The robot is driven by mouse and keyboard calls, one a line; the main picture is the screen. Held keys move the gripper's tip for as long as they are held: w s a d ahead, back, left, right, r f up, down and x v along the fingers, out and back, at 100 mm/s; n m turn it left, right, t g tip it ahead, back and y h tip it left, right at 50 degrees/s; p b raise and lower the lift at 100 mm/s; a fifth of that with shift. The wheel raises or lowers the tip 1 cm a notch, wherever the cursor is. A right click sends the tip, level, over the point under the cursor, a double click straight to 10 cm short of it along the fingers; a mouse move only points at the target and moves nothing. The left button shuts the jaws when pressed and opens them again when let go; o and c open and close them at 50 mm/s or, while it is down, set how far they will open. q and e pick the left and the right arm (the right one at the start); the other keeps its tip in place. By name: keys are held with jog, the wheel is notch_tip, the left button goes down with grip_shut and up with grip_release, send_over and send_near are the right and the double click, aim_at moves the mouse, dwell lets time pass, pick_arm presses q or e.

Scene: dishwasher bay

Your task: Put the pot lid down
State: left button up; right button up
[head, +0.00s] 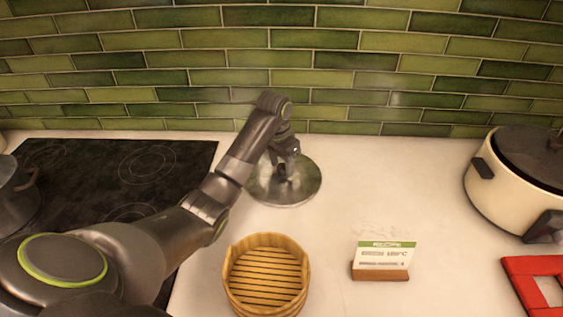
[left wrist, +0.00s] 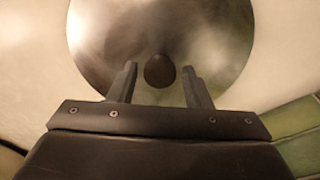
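The pot lid (head: 300,190) is a round, shiny metal disc with a dark knob. It appears to lie flat on the pale counter, right of the cooktop. In the left wrist view the lid (left wrist: 105,35) fills the upper middle, and its knob (left wrist: 159,71) shows between the fingertips. My left gripper (head: 287,160) is over the lid. Its fingers (left wrist: 160,82) are spread, with a gap on each side of the knob, so it is open. The gripper and wrist hide part of the lid in the head view. My right gripper is not in view.
A round slatted wooden basket (head: 266,280) stands in front of the lid. A recipe card (head: 384,257) stands right of it. A cream pot (head: 510,195) and a red frame (head: 518,268) are far right. The black cooktop (head: 70,160) holds a dark pot (head: 17,200). The counter right of the lid is clear.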

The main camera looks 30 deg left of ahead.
aim_at(278, 177)
pick_arm(q)
jog(key=shift+o, duration=0.6)
jog(key=shift+r, duration=0.15)
jog(key=shift+r, duration=0.25)
notch_tip(278, 177, up, 2)
jog(key=shift+s+b, duration=0.1)
jog(key=shift+b, duration=0.2)
notch_tip(278, 177, up, 10)
jog(key=s+p, duration=0.1)
jog(key=p, duration=0.9)
jog(key=shift+a+f, duration=0.2)
jog(key=shift+f, duration=0.05)
jog(key=shift+s, duration=0.1)
